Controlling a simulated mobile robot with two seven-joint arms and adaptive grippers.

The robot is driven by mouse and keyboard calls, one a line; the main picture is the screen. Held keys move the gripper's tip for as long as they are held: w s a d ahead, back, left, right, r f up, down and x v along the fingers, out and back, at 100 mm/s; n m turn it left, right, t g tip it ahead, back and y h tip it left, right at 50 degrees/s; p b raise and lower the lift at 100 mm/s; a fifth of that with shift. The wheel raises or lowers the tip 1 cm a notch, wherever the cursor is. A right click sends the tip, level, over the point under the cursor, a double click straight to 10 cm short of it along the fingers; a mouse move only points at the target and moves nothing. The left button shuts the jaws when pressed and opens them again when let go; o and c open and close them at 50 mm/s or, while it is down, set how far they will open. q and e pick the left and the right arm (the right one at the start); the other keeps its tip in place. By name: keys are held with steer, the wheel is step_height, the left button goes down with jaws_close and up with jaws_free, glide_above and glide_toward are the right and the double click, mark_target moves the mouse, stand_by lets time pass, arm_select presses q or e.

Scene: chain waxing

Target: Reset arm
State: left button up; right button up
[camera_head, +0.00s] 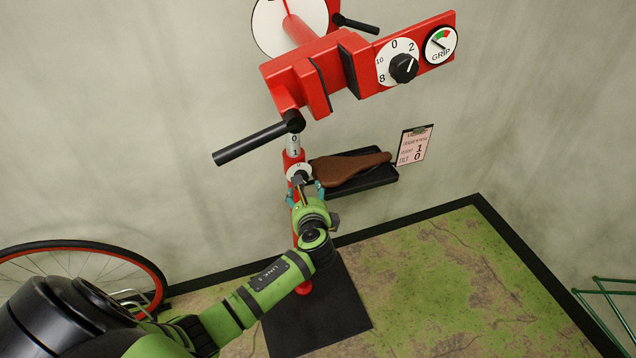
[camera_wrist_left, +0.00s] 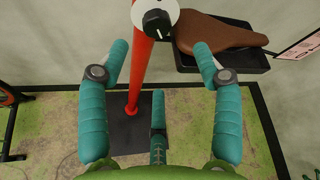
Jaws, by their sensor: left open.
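My left gripper (camera_head: 305,193) is open, its teal fingers near the red post of the repair stand, just below a small white dial (camera_head: 299,173) with a dark knob. In the left wrist view the open gripper (camera_wrist_left: 160,58) has its fingers spread, with the red post (camera_wrist_left: 142,70) beyond and between them. The white dial with its dark knob (camera_wrist_left: 157,20) shows at the top there. I cannot tell whether any finger touches the post. The fingers hold nothing that I can see. My right gripper is not in view.
The red clamp head (camera_head: 318,75) has a black lever (camera_head: 250,143), a numbered dial (camera_head: 398,63) and a GRIP gauge (camera_head: 440,45). A brown saddle (camera_head: 348,168) lies on a black shelf (camera_head: 375,182) by a clipboard (camera_head: 414,146). A wheel (camera_head: 85,255) stands left.

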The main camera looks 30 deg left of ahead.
arm_select(q)
steer(key=s+d+f+n+g+h, duration=0.2)
steer(key=s+f, duration=0.4)
steer(key=f, duration=0.3)
steer(key=s+d+f+n+g+h, duration=0.15)
steer(key=s+f, duration=0.35)
steer(key=f, duration=0.5)
steer(key=s+d+f+n+g+h, duration=0.1)
steer(key=s+f+n+g+h, duration=0.15)
steer(key=s+f, duration=0.5)
steer(key=s+d+f+n+g, duration=0.1)
steer(key=s+f+n, duration=0.3)
steer(key=s, duration=0.5)
steer(key=s+d+f+n+g+h, duration=0.1)
steer(key=s+d+f+n, duration=0.2)
steer(key=s, duration=0.7)
steer(key=s+d+f+n+g+h, duration=0.1)
steer(key=s+d+f+n+g, duration=0.1)
steer(key=s+f+n, duration=0.2)
steer(key=s+f, duration=0.3)
steer(key=s, duration=0.3)
steer(key=shift+s+f+n, duration=0.25)
steer(key=shift+n, duration=0.15)
